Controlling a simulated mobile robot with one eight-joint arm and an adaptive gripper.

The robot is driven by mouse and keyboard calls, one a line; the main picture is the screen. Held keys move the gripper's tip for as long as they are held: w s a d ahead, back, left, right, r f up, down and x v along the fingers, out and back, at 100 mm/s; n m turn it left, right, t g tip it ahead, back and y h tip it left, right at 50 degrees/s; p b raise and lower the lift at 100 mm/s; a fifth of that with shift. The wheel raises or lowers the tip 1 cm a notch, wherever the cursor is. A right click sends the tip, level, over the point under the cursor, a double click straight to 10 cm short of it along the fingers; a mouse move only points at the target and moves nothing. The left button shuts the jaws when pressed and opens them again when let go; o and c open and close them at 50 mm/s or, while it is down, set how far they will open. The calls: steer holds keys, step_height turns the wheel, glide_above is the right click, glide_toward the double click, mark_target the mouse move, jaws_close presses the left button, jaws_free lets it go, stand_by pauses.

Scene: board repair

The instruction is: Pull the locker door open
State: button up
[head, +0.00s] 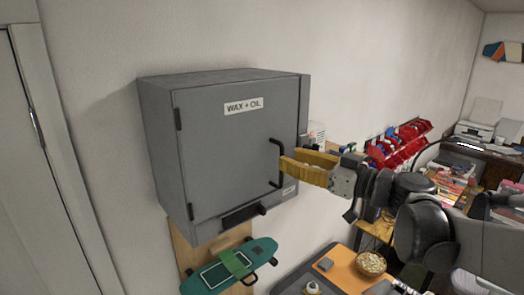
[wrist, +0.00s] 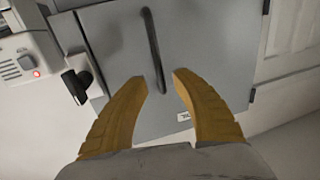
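The grey locker (head: 160,130) hangs on the wall, and its door (head: 225,150), labelled "WAX + OIL", looks shut. A black bar handle (head: 279,150) is on the right part of the door, with hinges along the left edge. My gripper (head: 283,168) reaches in from the right with its yellow fingers at the handle. In the wrist view my gripper (wrist: 160,80) is open, and one end of the handle (wrist: 152,45) shows between the fingertips. A gap shows on both sides of it, and I cannot tell if either finger touches it.
A black latch or knob (head: 262,209) sticks out below the door. A green skateboard deck (head: 230,266) is under the locker. A bench with an orange mat (head: 345,267) and a bowl (head: 371,263) stands lower right. Red bins (head: 398,145) are behind my arm.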

mark_target(281, 184)
steer(key=shift+x, duration=1.6)
jaws_close()
steer(key=shift+s, duration=0.15)
